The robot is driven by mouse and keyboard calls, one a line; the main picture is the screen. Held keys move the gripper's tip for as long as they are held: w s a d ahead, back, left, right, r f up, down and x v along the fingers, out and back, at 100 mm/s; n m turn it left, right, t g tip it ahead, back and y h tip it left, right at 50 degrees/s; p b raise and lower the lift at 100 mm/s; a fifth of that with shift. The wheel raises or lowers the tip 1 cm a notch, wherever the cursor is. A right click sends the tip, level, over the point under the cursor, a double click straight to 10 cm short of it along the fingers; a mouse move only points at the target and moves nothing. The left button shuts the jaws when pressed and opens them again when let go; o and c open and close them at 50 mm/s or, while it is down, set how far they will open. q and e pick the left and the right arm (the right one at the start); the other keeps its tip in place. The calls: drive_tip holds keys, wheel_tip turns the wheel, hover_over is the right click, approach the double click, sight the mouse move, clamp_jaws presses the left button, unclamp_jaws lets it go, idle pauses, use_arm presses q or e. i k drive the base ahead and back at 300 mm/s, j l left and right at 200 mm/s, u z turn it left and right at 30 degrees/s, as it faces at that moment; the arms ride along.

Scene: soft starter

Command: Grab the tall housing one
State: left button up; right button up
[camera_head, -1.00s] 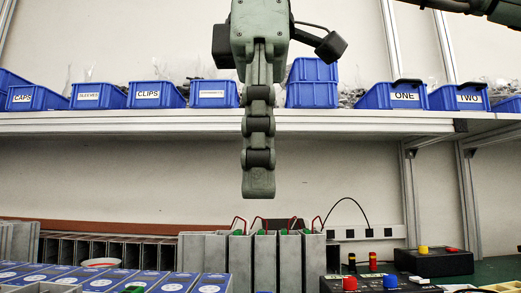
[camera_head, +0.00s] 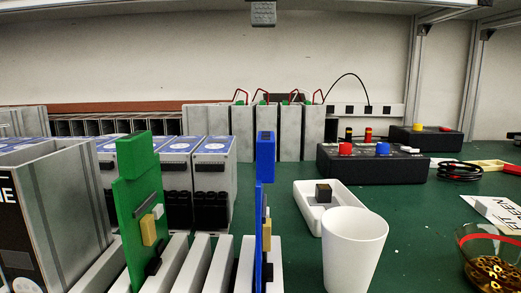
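Several tall, narrow grey housings stand in a row at the back of the bench, with red wire loops and green parts at their tops. One tall housing (camera_head: 290,133) is near the middle of the row. A larger grey open-topped housing (camera_head: 65,215) stands at the left front, cut off by the picture edge.
A green board (camera_head: 136,210) and a blue board (camera_head: 265,190) stand upright in a white rack (camera_head: 216,265) in front. A white cup (camera_head: 353,245), white tray (camera_head: 308,205), black control box (camera_head: 370,165) and glass bowl (camera_head: 490,262) occupy the right. Green bench (camera_head: 430,215) is bare between them.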

sight(54, 224)
drive_tip(key=k, duration=1.95)
